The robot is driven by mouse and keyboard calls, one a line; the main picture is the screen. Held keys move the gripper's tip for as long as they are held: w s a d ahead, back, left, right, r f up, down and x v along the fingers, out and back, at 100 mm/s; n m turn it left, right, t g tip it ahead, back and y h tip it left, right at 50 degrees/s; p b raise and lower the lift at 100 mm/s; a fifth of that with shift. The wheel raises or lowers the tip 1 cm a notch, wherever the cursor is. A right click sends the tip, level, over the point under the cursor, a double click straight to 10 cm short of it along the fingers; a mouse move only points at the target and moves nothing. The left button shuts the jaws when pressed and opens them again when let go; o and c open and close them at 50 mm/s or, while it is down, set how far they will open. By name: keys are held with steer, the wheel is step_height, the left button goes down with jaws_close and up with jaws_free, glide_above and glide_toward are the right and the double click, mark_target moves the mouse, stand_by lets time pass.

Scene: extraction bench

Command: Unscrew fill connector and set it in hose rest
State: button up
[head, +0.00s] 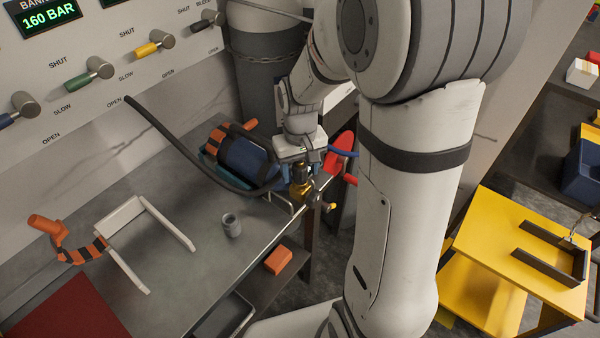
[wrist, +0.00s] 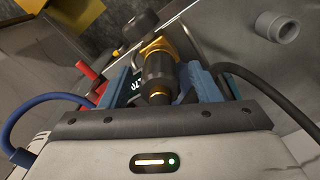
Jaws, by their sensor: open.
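The fill connector (wrist: 158,75), a dark sleeve with brass parts, sits on a brass valve fitting (head: 303,188) at the bench's right edge. My gripper (wrist: 162,88) is open, with one blue finger on each side of the connector; I cannot tell if they touch it. In the head view my gripper (head: 301,166) is above the fitting and hides part of the connector. A black hose (head: 190,152) runs from the panel to this area. A grey open cup (head: 232,226), perhaps the hose rest, stands on the bench; it also shows in the wrist view (wrist: 278,26).
The valve panel (head: 105,48) is behind. A yellow table (head: 490,235) stands right.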

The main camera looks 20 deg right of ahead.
steer(key=m, duration=0.8)
steer(key=shift+m, duration=0.4)
steer(key=shift+c, duration=0.4)
